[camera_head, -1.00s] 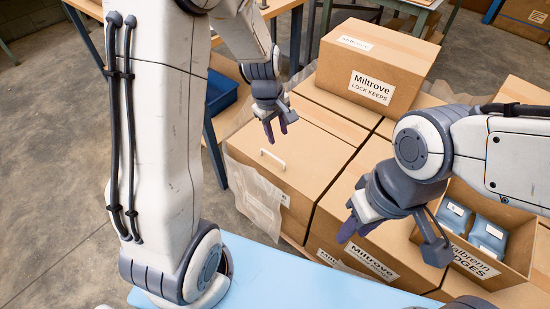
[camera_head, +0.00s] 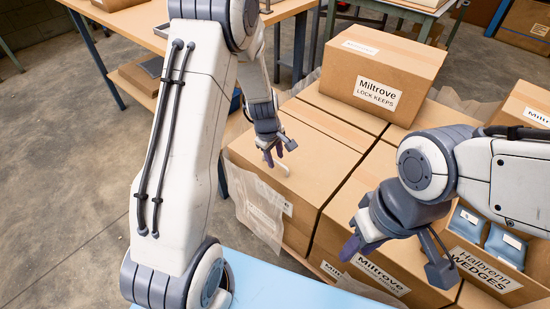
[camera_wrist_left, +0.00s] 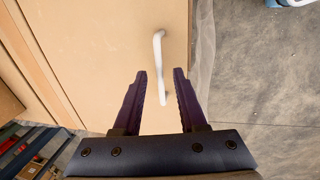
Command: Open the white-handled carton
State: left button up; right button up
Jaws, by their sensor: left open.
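The white-handled carton (camera_head: 318,160) is a brown cardboard box with a closed top. Its white bar handle (camera_head: 283,170) shows near the left edge of the top, partly hidden by my left gripper (camera_head: 273,158). In the left wrist view the handle (camera_wrist_left: 157,50) runs lengthwise, and its near end lies between the two dark purple fingers of my left gripper (camera_wrist_left: 160,76). The fingers are open, with a gap on each side of the handle. My right gripper (camera_head: 356,244) hangs over the cartons at the front; its finger gap is not clear.
A carton labelled Miltrove Lock Keeps (camera_head: 380,75) stands on the cartons behind. An open Halbrenn Wedges box (camera_head: 486,272) with blue packs is at the right. Clear plastic wrap (camera_head: 258,212) hangs at the carton's left side. A light blue surface (camera_head: 265,285) is in front.

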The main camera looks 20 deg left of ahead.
pick_arm(q)
grip_shut()
dwell(1.4)
